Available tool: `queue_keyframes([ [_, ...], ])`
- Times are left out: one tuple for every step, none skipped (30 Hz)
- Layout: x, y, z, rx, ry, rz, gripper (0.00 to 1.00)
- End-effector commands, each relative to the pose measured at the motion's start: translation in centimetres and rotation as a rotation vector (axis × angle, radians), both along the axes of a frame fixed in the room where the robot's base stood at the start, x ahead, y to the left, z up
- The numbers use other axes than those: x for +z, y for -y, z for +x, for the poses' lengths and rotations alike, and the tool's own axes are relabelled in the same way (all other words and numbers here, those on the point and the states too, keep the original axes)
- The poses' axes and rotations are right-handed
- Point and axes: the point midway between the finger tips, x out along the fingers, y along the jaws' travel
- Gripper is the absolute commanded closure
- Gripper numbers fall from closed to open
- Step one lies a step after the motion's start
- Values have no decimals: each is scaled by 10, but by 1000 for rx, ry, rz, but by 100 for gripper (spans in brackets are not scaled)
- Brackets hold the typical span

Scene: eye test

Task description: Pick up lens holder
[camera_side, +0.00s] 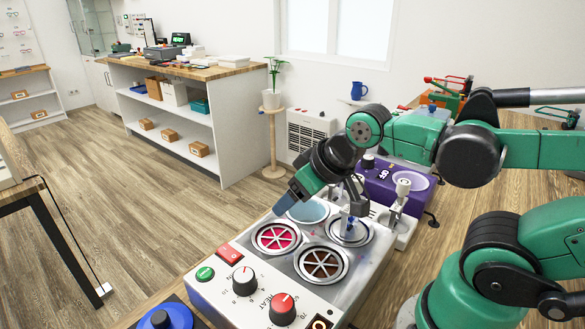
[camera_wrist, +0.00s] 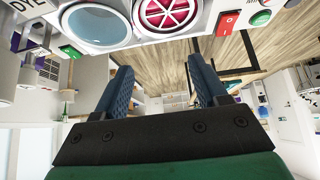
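My gripper (camera_side: 319,213) is open, its blue fingertips apart above the back of the white dye heater (camera_side: 225,290). Nothing shows between the fingers in the wrist view (camera_wrist: 160,66). The heater has a pale blue round well (camera_side: 308,211), a silver-rimmed red slotted disc (camera_side: 276,238), a brown slotted disc (camera_side: 322,264) and a grey round well (camera_side: 348,232). I cannot tell which thing is the lens holder. A small white stand with a round top (camera_side: 403,187) is right of my gripper. The red disc (camera_wrist: 166,13) and pale blue well (camera_wrist: 93,24) also show in the wrist view.
A purple device (camera_side: 380,185) stands behind the heater. A blue round thing on a dark base (camera_side: 165,319) is at the front left. A plant stand (camera_side: 272,140) and a white shelf unit (camera_side: 190,120) are farther back. Wooden floor (camera_side: 130,190) lies left.

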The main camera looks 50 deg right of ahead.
Motion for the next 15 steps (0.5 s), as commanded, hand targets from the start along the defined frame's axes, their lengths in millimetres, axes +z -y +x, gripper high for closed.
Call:
queue_keyframes([
  [0,0,0,0,0,0,31],
  [0,0,0,0,0,0,31],
  [0,0,0,0,0,0,31],
  [0,0,0,0,0,0,31],
  [0,0,0,0,0,0,31],
  [0,0,0,0,0,0,31],
  [0,0,0,0,0,0,31],
  [0,0,0,0,0,0,31],
  [1,0,0,0,0,0,31],
  [3,0,0,0,0,0,31],
  [6,0,0,0,0,0,31],
  [11,0,1,0,0,0,31],
  [16,0,1,0,0,0,31],
  [22,0,0,0,0,0,31],
  [32,0,-1,0,0,0,31],
])
